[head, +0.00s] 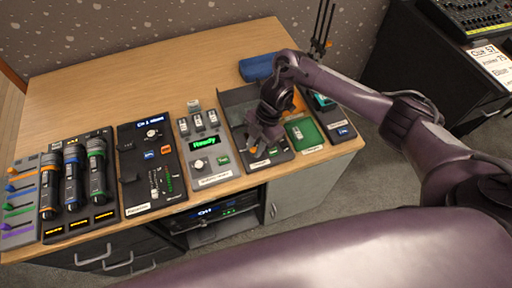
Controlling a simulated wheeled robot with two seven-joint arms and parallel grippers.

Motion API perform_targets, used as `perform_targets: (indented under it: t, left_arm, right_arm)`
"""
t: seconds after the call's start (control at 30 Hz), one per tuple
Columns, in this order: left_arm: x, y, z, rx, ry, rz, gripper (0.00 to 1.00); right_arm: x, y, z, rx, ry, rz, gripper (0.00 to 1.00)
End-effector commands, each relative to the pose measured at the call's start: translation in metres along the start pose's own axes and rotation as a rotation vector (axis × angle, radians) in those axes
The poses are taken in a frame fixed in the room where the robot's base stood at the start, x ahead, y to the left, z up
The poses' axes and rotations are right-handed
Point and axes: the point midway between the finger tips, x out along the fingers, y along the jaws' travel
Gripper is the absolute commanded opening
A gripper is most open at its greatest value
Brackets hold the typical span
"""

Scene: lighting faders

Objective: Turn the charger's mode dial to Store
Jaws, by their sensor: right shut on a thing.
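A grey unit with a green "Ready" display (205,142) looks like the charger, with several small battery-like packs (198,124) along its back. A pale round dial (198,164) is at its lower left; its pointer setting is too small to read. My right gripper (260,143) is right of this unit, apart from that dial. It reaches down over the front of a dark grey open-backed unit (238,97). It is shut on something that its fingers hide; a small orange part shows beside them. My left gripper is not in view.
Left stand a black panel with sliders (135,187), three flashlights in a dock (73,180) and a coloured fader strip (20,205). A green tray (313,138) and a blue case (257,67) are near my right arm. The table's back left is clear.

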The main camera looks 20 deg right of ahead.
Motion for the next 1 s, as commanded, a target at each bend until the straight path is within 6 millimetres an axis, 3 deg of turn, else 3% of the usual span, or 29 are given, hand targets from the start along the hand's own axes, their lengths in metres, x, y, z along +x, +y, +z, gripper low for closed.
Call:
perform_targets:
  t: [0.5,1.0]
  left_arm:
    - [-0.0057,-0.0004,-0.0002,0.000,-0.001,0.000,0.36]
    - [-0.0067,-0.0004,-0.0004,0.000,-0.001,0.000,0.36]
  right_arm:
    - [-0.0017,0.0037,-0.0015,-0.319,-0.001,-0.129,0.00]
    - [-0.0005,0.0033,-0.0014,-0.381,0.001,-0.155,0.00]
